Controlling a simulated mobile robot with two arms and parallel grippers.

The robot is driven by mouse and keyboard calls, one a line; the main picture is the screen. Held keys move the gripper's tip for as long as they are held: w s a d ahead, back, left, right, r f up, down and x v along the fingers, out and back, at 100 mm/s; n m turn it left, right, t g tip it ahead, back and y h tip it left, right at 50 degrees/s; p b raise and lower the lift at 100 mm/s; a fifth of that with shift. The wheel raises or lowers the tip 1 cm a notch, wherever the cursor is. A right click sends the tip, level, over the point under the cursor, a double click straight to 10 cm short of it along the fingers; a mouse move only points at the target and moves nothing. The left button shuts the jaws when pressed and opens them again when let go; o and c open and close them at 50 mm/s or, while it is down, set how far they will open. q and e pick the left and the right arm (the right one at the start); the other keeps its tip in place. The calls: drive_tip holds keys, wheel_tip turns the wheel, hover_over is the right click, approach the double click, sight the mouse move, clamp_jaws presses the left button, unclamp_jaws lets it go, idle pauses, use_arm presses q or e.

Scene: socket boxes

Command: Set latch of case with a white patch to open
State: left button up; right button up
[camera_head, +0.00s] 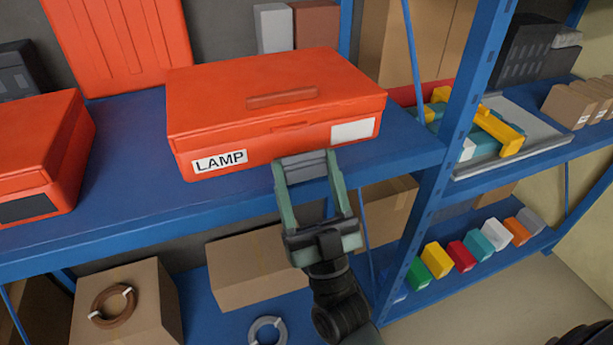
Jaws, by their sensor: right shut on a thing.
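The orange case with a white patch (354,130) on its front right stands on the blue shelf, lid down. A LAMP label is on its front left. Its grey latch (306,159) is at the front, right of the middle, and appears to stick out from the case's lower front. My right gripper (308,172) is in front of the case, its two green fingers on either side of the latch and shut on it. The fingers partly cover the latch, so its exact angle is hard to tell. My left gripper is not in view.
Another orange case (40,160) with a dark patch (28,207) stands left on the same shelf. A blue upright post (462,110) rises to the right. Cardboard boxes (250,266) and a row of coloured blocks (467,257) lie below. Shelf between the two cases is bare.

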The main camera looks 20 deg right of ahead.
drive_tip(key=o, duration=1.4)
drive_tip(key=b+v, duration=0.2)
drive_tip(key=v, duration=0.6)
drive_tip(key=shift+b, duration=0.3)
